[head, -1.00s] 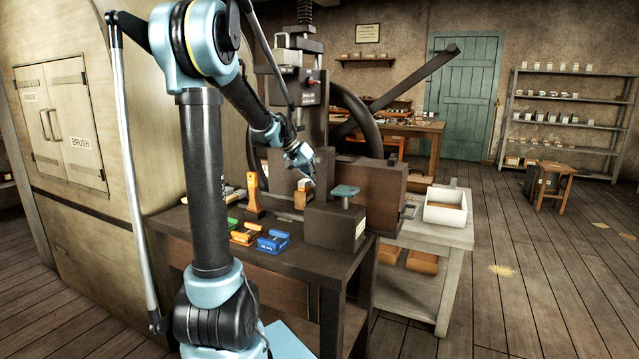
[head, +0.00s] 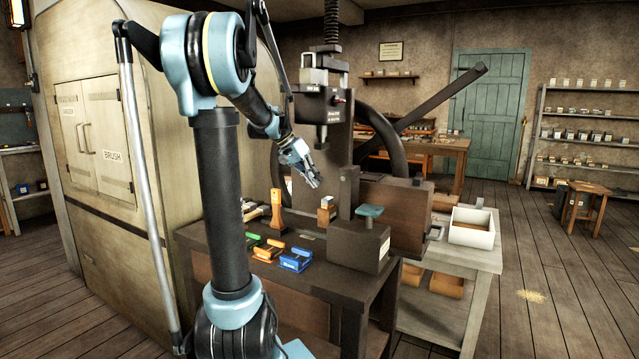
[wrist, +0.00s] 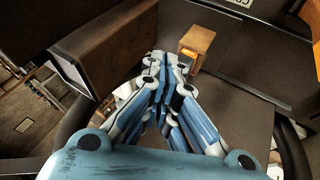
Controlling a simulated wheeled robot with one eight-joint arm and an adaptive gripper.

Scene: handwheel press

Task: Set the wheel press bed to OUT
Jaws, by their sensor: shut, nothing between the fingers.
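The wheel press (head: 340,115) is a dark upright frame with a threaded screw on top, and a large dark wheel (head: 385,140) stands behind it. A small wooden block with an orange patch (head: 327,213) stands at the press's bed area; it also shows in the wrist view (wrist: 197,40). A dark box with a pale label (head: 358,246) in front carries a teal-topped knob (head: 369,211). I cannot tell which part is the bed's control or read its OUT mark. My gripper (head: 314,181) is shut and empty, up and left of the block, apart from it. In the wrist view its fingertips (wrist: 164,62) meet.
Green, orange and blue clamp-like items (head: 297,260) and an orange-handled brush (head: 276,210) are on the dark bench (head: 225,240). A brown box (head: 397,215) stands right of the block. A white bin (head: 473,237) sits on a pale side table.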

